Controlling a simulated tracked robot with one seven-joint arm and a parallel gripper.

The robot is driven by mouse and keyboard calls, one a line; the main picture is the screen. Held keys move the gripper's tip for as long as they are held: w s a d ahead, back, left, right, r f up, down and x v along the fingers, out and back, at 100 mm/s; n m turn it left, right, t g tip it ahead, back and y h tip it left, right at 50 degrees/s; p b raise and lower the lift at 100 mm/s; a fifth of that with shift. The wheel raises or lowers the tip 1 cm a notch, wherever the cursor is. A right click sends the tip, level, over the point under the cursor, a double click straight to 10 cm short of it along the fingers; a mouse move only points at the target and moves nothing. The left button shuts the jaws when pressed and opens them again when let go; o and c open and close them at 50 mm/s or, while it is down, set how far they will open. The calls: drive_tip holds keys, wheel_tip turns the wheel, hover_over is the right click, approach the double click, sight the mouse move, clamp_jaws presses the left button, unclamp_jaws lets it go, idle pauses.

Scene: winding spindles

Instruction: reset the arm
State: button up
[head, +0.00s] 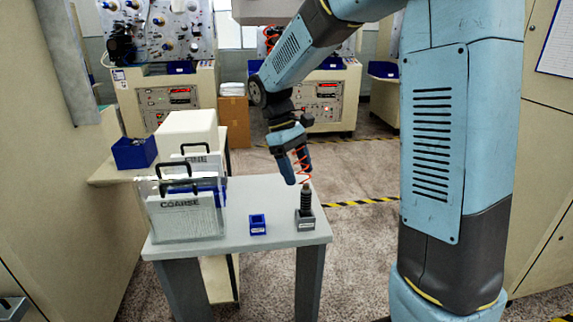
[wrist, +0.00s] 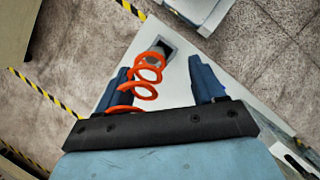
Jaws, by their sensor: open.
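My gripper (head: 296,170) hangs from my bent arm above the right part of the small grey table, fingers pointing down. In the wrist view its two blue fingers (wrist: 160,66) stand wide apart. An orange coil (wrist: 145,72) shows between them and also in the head view (head: 303,163); I cannot tell what it is fastened to. A dark ribbed spindle (head: 306,198) stands upright in a grey block (head: 305,222) just below the gripper. In the wrist view the grey block (wrist: 160,47) lies beyond the coil.
The grey table (head: 278,240) also bears a small blue holder (head: 258,224) and clear cases, the front one labelled COARSE (head: 184,222). A blue bin (head: 134,153) sits on a ledge at left. Machines stand behind; open floor (head: 355,175) lies right of the table.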

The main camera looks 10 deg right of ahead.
drive_tip(key=s+d+r+m+t+y, duration=0.1)
drive_tip(key=s+d+r+m+t, duration=0.3)
drive_tip(key=s, duration=0.5)
drive_tip(key=s+d+r+m+t+y, duration=0.2)
drive_tip(key=s+d+r+m+t, duration=0.2)
drive_tip(key=s, duration=0.6)
drive_tip(key=shift+s+d+r+t, duration=0.3)
drive_tip(key=shift+d+r, duration=0.1)
drive_tip(key=shift+r, duration=0.5)
